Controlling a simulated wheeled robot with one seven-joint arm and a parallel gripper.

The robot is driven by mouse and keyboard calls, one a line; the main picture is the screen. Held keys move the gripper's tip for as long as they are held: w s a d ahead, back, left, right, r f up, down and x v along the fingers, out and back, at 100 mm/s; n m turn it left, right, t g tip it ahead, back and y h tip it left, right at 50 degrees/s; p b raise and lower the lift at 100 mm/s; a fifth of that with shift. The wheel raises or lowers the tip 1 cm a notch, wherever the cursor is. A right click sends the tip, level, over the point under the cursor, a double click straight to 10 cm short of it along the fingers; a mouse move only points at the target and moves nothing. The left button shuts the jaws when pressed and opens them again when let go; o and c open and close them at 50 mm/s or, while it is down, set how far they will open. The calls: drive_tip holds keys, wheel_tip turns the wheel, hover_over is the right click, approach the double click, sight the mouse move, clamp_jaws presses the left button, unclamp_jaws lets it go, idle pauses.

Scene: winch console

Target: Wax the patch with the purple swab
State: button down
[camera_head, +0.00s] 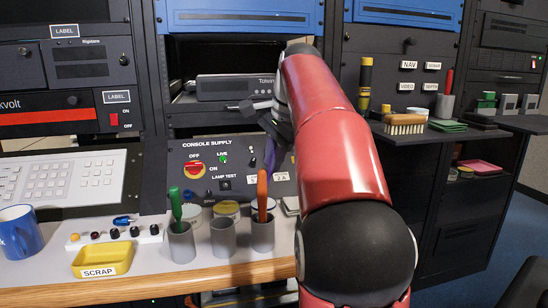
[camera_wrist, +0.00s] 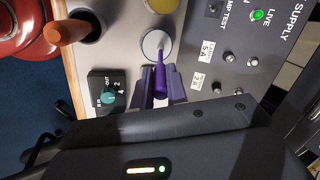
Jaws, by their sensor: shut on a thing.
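My gripper (camera_wrist: 161,88) is shut on the purple swab (camera_wrist: 160,72), with a finger on each side of it. In the wrist view the swab's narrow end points at a round tin with a pale, whitish top (camera_wrist: 155,43) and overlaps its edge. I cannot tell whether it touches. In the head view the swab (camera_head: 270,155) shows as a purple sliver in front of the console panel, left of my red arm, which hides most of the gripper. I cannot make out for certain which surface is the patch.
Grey cups stand at the counter front, one with a green handle (camera_head: 175,203), one with an orange handle (camera_head: 262,192). A yellow SCRAP tray (camera_head: 103,260) and blue mug (camera_head: 19,232) stand left. A black box with a teal knob (camera_wrist: 108,98) is near the gripper. Panel switches (camera_wrist: 252,61) stick out close by.

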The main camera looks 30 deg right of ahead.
wheel_tip(320, 180, up, 3)
drive_tip(key=p, duration=0.3)
drive_tip(key=shift+f, duration=0.1)
drive_tip(key=shift+r, duration=2.1)
